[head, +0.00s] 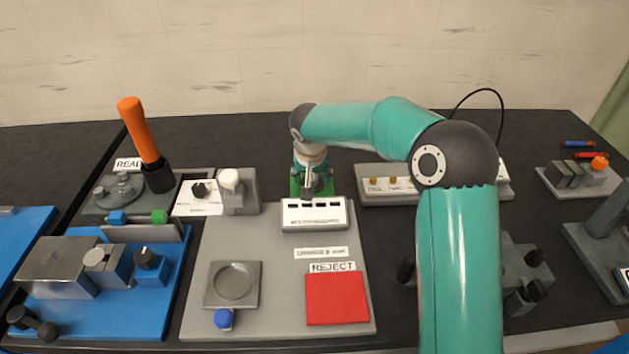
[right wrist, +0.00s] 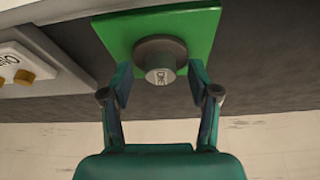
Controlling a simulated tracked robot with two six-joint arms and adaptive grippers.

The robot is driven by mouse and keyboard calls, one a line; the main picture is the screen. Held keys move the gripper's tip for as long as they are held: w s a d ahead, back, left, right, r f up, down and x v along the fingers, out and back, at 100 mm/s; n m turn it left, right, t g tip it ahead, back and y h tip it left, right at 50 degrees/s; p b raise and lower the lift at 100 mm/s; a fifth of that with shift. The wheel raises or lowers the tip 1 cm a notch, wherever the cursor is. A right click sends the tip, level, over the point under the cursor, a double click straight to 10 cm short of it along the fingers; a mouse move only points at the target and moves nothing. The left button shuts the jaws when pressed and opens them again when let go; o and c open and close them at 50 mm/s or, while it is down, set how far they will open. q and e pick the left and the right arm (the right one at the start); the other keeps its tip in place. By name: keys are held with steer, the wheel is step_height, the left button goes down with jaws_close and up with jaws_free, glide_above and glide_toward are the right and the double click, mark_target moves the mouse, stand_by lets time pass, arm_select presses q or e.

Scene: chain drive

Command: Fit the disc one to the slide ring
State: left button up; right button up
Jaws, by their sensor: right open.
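My right gripper (head: 308,190) points down at the back of the table, over a green square pad (head: 326,184). In the right wrist view its fingers (right wrist: 160,84) are open, one on each side of a grey round stepped piece (right wrist: 160,58) with a small printed label. That piece stands on the green pad (right wrist: 200,22), with gaps to both fingers. I cannot tell whether it is disc one. A grey square block with a round recess (head: 234,281) lies at the front of the grey board; I cannot tell whether it is the slide ring. My left gripper is out of view.
The grey board (head: 275,250) holds a red pad (head: 336,298) under a REJECT label, a blue knob (head: 223,319) and a slotted white-topped box (head: 315,214). A blue fixture (head: 110,320) and an orange-handled tool (head: 140,130) stand left. My right arm hides table at right.

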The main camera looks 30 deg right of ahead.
jaws_close()
stand_by(0.3)
steer(key=shift+r, duration=0.2)
